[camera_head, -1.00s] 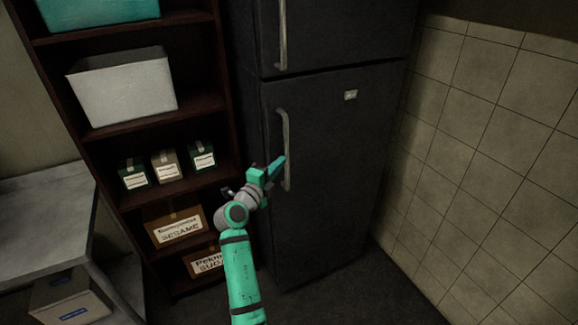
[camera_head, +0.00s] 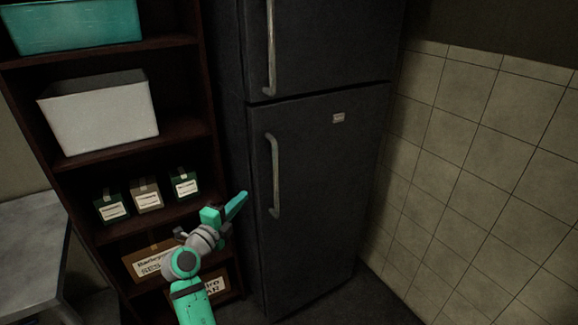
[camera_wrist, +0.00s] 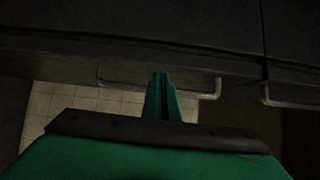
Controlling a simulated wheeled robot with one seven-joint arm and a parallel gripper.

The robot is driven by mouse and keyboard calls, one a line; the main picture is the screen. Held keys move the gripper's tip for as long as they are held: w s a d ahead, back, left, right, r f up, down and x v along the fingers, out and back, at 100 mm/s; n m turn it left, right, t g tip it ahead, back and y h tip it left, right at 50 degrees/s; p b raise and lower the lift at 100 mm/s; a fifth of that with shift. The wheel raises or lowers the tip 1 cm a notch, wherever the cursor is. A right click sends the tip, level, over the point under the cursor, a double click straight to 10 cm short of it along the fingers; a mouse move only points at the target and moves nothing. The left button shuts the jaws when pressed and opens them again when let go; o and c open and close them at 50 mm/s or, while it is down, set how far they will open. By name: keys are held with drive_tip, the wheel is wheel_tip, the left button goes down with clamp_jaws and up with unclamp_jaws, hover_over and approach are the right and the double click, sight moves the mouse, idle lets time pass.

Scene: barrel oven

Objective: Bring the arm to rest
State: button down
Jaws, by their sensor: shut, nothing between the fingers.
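My gripper (camera_head: 237,205) is at the end of my green arm, low in the middle of the head view. It is shut and empty. It points up and to the right, in front of the gap between the shelf and the fridge. The fridge's lower door handle (camera_head: 273,175) is just to its right in the picture, and I see no contact. In the wrist view the shut fingers (camera_wrist: 160,85) reach toward the dark fridge front, with a handle (camera_wrist: 210,90) behind them.
A dark fridge (camera_head: 320,190) with both doors shut stands in the middle. A shelf (camera_head: 185,130) at left holds a white bin (camera_head: 100,115), a teal bin (camera_head: 75,30) and several small boxes. A grey table (camera_head: 30,240) is at far left. A tiled wall (camera_head: 470,170) is at right.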

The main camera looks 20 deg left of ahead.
drive_tip(key=shift+d, duration=0.1)
drive_tip(key=s+d+f+n+g+y, duration=0.1)
drive_tip(key=s+d+f+n, duration=0.5)
drive_tip(key=f, duration=0.5)
drive_tip(key=s+d+f+n+g+y, duration=0.1)
drive_tip(key=s+d+f+n+y, duration=0.15)
drive_tip(key=d+f, duration=0.8)
drive_tip(key=s+d+f+n+g, duration=0.1)
drive_tip(key=s+d+f+n, duration=0.3)
drive_tip(key=s, duration=0.4)
drive_tip(key=s+d+f+n, duration=0.2)
drive_tip(key=s+d+f, duration=0.25)
drive_tip(key=s, duration=0.25)
drive_tip(key=s+d+r+n, duration=0.1)
drive_tip(key=s+d+r, duration=0.2)
drive_tip(key=s, duration=0.5)
drive_tip(key=s+d+r+n+h, duration=0.1)
drive_tip(key=s+d+r, duration=0.3)
drive_tip(key=s, duration=0.4)
drive_tip(key=s+d+r+n+h, duration=0.1)
drive_tip(key=s+d+r+n, duration=0.1)
drive_tip(key=s, duration=0.6)
drive_tip(key=d+r, duration=0.1)
drive_tip(key=d, duration=0.1)
drive_tip(key=shift+d+r+n, duration=0.15)
drive_tip(key=shift+d+n, duration=0.2)
drive_tip(key=shift+d, duration=0.05)
